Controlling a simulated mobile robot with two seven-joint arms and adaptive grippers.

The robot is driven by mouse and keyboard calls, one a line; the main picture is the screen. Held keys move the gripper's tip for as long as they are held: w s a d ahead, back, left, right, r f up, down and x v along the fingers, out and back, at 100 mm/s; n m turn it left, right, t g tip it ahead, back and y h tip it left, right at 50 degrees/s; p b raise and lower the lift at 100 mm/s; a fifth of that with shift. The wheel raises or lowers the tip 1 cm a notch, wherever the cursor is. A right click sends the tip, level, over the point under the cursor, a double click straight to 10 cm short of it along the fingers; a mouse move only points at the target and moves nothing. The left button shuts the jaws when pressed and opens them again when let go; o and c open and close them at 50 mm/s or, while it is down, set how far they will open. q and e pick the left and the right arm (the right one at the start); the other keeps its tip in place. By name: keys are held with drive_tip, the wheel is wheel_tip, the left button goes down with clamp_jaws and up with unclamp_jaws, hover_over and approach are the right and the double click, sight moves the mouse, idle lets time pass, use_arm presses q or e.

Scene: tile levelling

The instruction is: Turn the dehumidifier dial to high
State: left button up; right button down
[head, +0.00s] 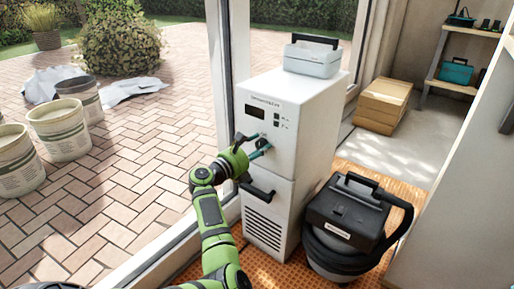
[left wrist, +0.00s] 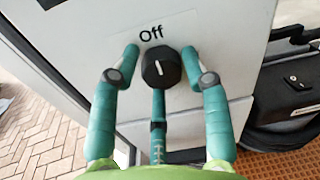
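The white dehumidifier (head: 316,125) stands upright by the door frame, with a small dark display and buttons on its upper front. Its black round dial (left wrist: 161,68) shows in the left wrist view, its white mark pointing roughly up towards the word "Off" on a white label (left wrist: 152,34). No "high" mark is visible. My left gripper (head: 254,145) is at the front panel; in the left wrist view its teal fingers (left wrist: 160,60) are spread around the dial, one each side and one below. The side fingers look clear of it; contact of the lower one cannot be told. My right gripper is out of view.
A white box with a dark handle (head: 313,58) sits on top of the dehumidifier. A black vacuum-like machine (head: 347,213) stands close at its right. A black handle (head: 258,191) juts from the front below my gripper. Brick paving (head: 110,185) lies left.

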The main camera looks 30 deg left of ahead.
use_arm(q)
drive_tip(key=c, duration=0.4)
drive_tip(key=shift+r, duration=0.1)
drive_tip(key=shift+c, duration=0.2)
